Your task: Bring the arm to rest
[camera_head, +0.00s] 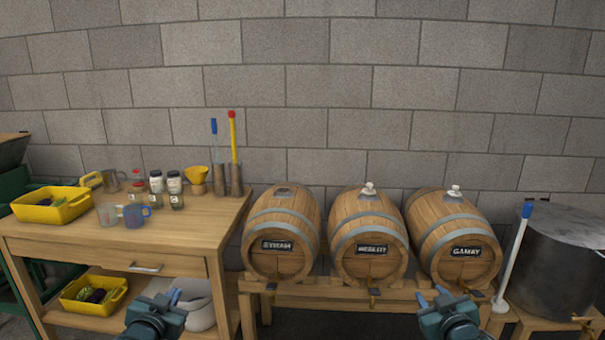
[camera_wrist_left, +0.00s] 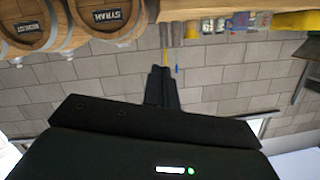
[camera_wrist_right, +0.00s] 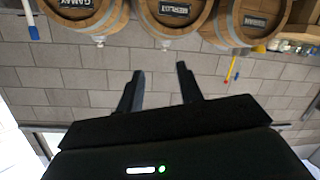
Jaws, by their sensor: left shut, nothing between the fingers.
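My left gripper (camera_head: 173,296) is low in the head view, in front of the wooden table's right part. Its fingers are together and empty in the left wrist view (camera_wrist_left: 161,72). My right gripper (camera_head: 441,294) is low in the head view, in front of the barrel labelled Gamay (camera_head: 440,222). In the right wrist view (camera_wrist_right: 158,74) its fingers stand apart with nothing between them. Neither gripper appears to touch anything. Both wrist views look toward the block wall, with the barrels upside down at the top.
Two more barrels (camera_head: 282,225) (camera_head: 368,228) lie on a wooden stand. A steel vat (camera_head: 565,255) stands at right.

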